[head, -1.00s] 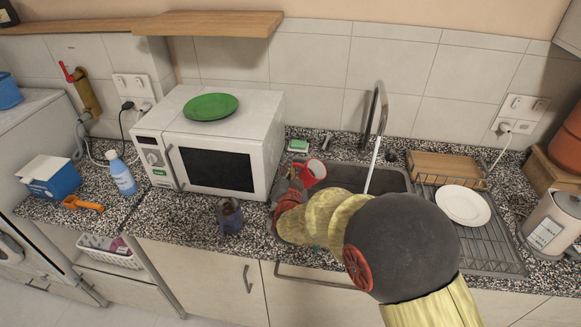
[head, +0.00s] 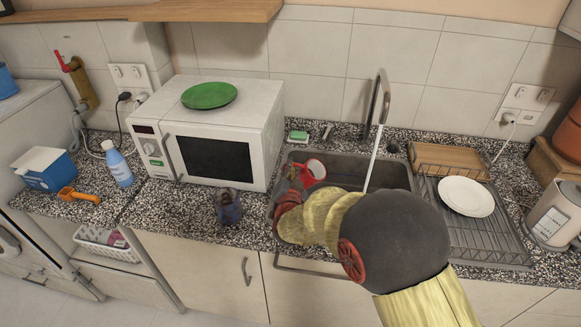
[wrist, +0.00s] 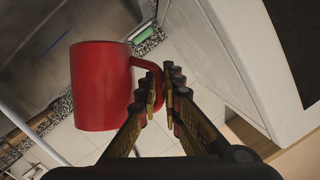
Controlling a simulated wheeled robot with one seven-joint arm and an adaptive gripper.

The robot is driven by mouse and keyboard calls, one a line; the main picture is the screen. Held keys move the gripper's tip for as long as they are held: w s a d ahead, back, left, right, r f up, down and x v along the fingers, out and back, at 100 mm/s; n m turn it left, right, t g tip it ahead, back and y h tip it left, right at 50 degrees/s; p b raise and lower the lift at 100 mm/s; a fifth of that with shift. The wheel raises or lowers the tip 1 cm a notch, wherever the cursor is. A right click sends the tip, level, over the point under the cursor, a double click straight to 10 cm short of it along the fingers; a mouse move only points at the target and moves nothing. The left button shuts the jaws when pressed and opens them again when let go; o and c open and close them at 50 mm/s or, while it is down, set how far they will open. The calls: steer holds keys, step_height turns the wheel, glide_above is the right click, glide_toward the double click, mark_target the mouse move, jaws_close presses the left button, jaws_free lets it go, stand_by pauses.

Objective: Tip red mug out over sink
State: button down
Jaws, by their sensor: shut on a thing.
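The red mug (head: 306,174) is over the left part of the sink (head: 348,177) in the head view, its white inside showing. My gripper (head: 296,187) is at its left, partly hidden by my arm. In the wrist view the mug (wrist: 98,88) shows side-on, and its handle is between the fingers of my gripper (wrist: 166,95), which are shut on it. The mug's opening is not seen there, and I cannot tell its exact tilt.
The faucet (head: 378,110) rises behind the sink. A microwave (head: 205,135) with a green plate (head: 209,95) stands left. A dark mug (head: 229,207) stands on the counter in front. A dish rack (head: 480,238) with a white plate (head: 467,196) is right.

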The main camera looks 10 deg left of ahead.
mark_target(298, 164)
steer(key=shift+s+d+r+m+t+y+b, duration=0.15)
steer(key=shift+d+m+t+b, duration=0.25)
steer(key=shift+m+b, duration=0.55)
steer(key=shift+s+d+m+t+y+b, duration=0.15)
steer(key=shift+m+t+b, duration=0.4)
steer(key=shift+b, duration=0.75)
steer(key=shift+w+d+r+b, duration=0.1)
steer(key=shift+b, duration=0.3)
steer(key=shift+s+d+r+m+t+b, duration=0.15)
steer(key=shift+d+r+m+t+b, duration=0.3)
steer(key=shift+b, duration=0.95)
steer(key=shift+s+d+r+m+t+b, duration=0.15)
steer(key=shift+r+m+b, duration=0.25)
steer(key=shift+m+b, duration=0.65)
steer(key=shift+s+d+r+m+t+h, duration=0.2)
steer(key=shift+d+r+m+t, duration=0.25)
steer(key=shift+d+r+m, duration=0.25)
steer(key=shift+s+d+r+m+t+h, duration=0.2)
steer(key=shift+d+r+m+t, duration=0.25)
steer(key=shift+m, duration=0.35)
steer(key=shift+s+d+r+m+t+h, duration=0.2)
steer(key=shift+d+m+h, duration=0.1)
steer(key=shift+d+m, duration=0.25)
steer(key=shift+s+d+r+m+t+h, duration=0.15)
steer(key=shift+d+m+h, duration=0.15)
steer(key=shift+m, duration=0.5)
steer(key=shift+s+d+r+m+t+h, duration=0.1)
steer(key=shift+d+m+t+h, duration=0.15)
steer(key=shift+d+m, duration=0.3)
